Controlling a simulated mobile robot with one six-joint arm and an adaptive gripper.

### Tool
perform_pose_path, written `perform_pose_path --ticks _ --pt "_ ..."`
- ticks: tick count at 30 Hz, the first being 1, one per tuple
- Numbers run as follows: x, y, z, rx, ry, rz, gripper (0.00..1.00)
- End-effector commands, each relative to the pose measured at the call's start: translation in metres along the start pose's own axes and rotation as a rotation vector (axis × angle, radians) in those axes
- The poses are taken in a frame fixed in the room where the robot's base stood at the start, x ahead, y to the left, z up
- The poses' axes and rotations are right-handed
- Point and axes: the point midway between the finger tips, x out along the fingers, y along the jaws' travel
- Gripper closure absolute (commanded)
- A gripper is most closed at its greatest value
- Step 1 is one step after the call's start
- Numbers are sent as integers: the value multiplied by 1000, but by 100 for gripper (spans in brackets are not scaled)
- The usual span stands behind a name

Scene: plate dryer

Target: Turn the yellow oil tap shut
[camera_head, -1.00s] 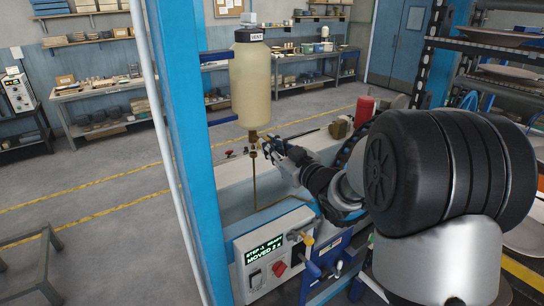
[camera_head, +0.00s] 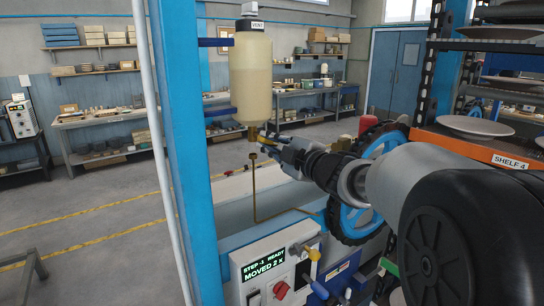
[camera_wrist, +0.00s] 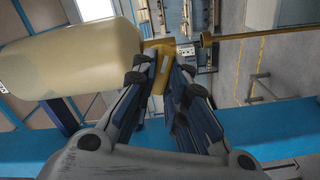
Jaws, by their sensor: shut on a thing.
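A pale oil bottle (camera_head: 251,85) labelled VENT hangs on the blue post. My gripper (camera_head: 264,140) reaches in from the right, just below the bottle. In the wrist view my gripper (camera_wrist: 166,78) has its fingers closed about the yellow tap's lever, which shows between the fingertips. The fingers hide part of the lever, and its exact angle is hard to tell in the head view.
A control box (camera_head: 268,270) with a display reading MOVED 2 stands below, with a red knob (camera_head: 281,290) and a yellow-capped lever (camera_head: 313,254). The blue post (camera_head: 185,150) is left of the bottle. A blue wheel (camera_head: 368,185) and a plate rack (camera_head: 490,150) are at right.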

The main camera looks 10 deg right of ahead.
Motion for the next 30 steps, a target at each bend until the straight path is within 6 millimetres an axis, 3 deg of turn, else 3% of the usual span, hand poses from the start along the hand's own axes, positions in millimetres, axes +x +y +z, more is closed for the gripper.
perform_pose_path --ticks 15,30 --pt "0 -3 1 -343 1 1 100" --pt "0 -2 0 -411 0 0 100"
